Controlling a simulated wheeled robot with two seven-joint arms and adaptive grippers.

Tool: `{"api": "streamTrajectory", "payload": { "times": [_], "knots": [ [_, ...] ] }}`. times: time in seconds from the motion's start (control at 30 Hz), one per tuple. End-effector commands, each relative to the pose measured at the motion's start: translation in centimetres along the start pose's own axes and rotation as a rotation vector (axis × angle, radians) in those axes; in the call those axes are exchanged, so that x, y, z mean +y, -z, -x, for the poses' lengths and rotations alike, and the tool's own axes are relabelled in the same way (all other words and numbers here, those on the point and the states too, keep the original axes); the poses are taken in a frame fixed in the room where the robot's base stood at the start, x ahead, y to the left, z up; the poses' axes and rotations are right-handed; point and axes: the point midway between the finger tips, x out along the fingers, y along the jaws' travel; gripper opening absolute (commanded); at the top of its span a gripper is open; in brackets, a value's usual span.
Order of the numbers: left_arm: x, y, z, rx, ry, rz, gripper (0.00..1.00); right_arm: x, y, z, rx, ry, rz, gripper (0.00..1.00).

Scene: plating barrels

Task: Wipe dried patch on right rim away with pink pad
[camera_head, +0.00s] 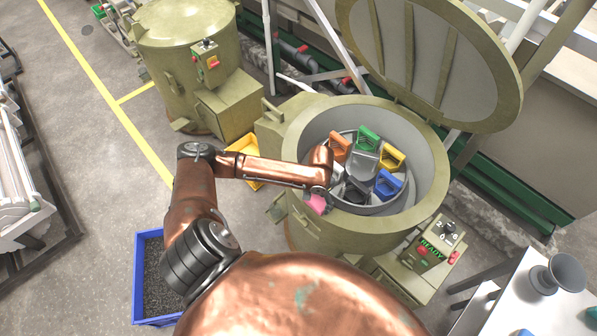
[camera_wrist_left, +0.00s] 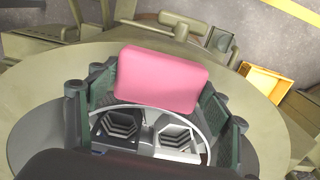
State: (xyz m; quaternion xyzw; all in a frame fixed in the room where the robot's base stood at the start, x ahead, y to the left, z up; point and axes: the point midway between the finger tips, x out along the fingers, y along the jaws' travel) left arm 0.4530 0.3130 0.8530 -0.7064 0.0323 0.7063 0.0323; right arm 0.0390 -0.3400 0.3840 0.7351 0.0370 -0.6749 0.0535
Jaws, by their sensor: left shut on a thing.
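The pink pad (camera_head: 317,203) is at the near-left part of the open right barrel's rim (camera_head: 291,190). My left gripper (camera_head: 325,195) is shut on it, and the arm hides much of the gripper. In the left wrist view, the pink pad (camera_wrist_left: 162,78) sits between the two green-lined fingers (camera_wrist_left: 160,100), with the olive rim (camera_wrist_left: 40,85) behind it. I cannot tell whether the pad touches the rim. I make out no dried patch; the pad and arm cover part of the rim. My right gripper is not in view.
Inside the barrel are several coloured baskets, including a green one (camera_head: 368,138) and a blue one (camera_head: 387,184). The raised lid (camera_head: 430,60) stands behind. A closed barrel (camera_head: 185,30), yellow bin (camera_head: 245,160), blue crate (camera_head: 139,285) and control box (camera_head: 430,245) stand around it.

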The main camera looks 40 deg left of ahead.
Motion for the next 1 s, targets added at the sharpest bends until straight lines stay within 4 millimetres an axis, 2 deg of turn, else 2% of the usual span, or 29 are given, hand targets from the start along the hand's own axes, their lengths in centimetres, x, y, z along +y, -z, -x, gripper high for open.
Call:
{"api": "streamTrajectory", "payload": {
  "times": [1.0],
  "knots": [
    [-8.5,0.0,0.1,-0.003,0.001,-0.016,0.49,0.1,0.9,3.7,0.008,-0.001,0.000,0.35]
  ]
}}
